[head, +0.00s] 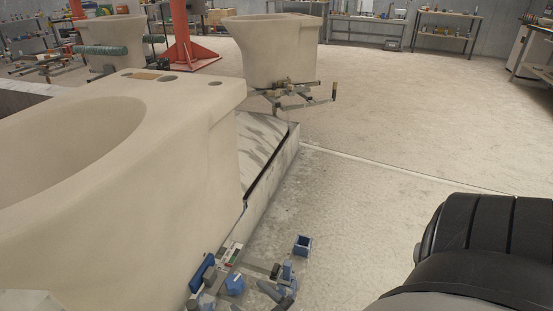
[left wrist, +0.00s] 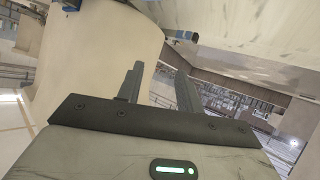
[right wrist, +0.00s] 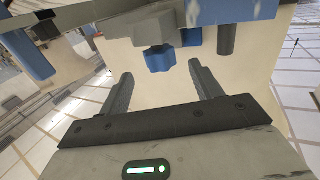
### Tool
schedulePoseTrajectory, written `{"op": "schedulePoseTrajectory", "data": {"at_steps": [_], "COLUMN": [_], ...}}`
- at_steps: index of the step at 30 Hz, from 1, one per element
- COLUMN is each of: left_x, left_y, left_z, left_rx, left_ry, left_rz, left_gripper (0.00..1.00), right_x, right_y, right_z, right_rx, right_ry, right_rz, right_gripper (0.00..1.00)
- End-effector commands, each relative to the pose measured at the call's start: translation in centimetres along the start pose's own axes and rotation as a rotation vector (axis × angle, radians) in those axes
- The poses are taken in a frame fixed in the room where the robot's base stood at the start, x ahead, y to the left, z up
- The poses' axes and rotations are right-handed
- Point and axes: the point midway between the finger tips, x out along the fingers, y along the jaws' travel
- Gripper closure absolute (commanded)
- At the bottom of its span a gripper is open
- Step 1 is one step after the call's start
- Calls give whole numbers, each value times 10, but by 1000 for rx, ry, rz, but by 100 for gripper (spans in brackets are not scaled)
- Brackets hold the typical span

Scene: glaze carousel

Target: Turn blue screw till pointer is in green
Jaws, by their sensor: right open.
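The blue screw (head: 235,284) is a lobed knob on the fixture low beside the near beige casting in the head view. In the right wrist view the blue screw (right wrist: 160,59) hangs under a grey block. My right gripper (right wrist: 161,69) is open, its two fingers apart and pointing toward the screw, which shows between and just beyond the tips; I see no grip on it. A small white scale plate (head: 231,254) with green and red marks sits by the screw; its pointer is too small to read. My left gripper (left wrist: 159,68) is open and empty.
The near casting (head: 185,130) fills the left of the head view. A blue square cup (head: 302,245) and a blue handle (head: 201,272) flank the scale. Another casting (head: 270,50) with a similar fixture stands behind.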

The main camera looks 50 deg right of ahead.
Motion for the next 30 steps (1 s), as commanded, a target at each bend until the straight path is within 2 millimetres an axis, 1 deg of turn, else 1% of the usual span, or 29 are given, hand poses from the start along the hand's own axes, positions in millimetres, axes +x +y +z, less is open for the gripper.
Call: {"op": "schedulePoseTrajectory", "data": {"at_steps": [1,3,6,9,12,17,30], "left_x": [0,0,1,2,2,2,1], "left_y": [0,0,0,-1,-1,-1,-1], "left_z": [0,0,1,2,1,0,-3], "left_rx": [-1,-3,-3,-3,-2,-2,-2], "left_ry": [-2,-4,-8,-10,-8,-5,2], "left_rz": [0,-1,-2,-2,-3,-3,-3], "left_gripper": [64,64,64,64,64,64,64], "right_x": [-14,-30,-48,-62,-70,-75,-74], "right_y": [0,0,0,0,0,0,0], "right_z": [0,0,0,0,0,0,0], "right_rx": [0,0,1,1,1,1,1], "right_ry": [-4,-4,-2,-1,0,1,1], "right_rz": [0,0,0,0,0,0,0], "right_gripper": [35,35,35,35,35,35,35]}}
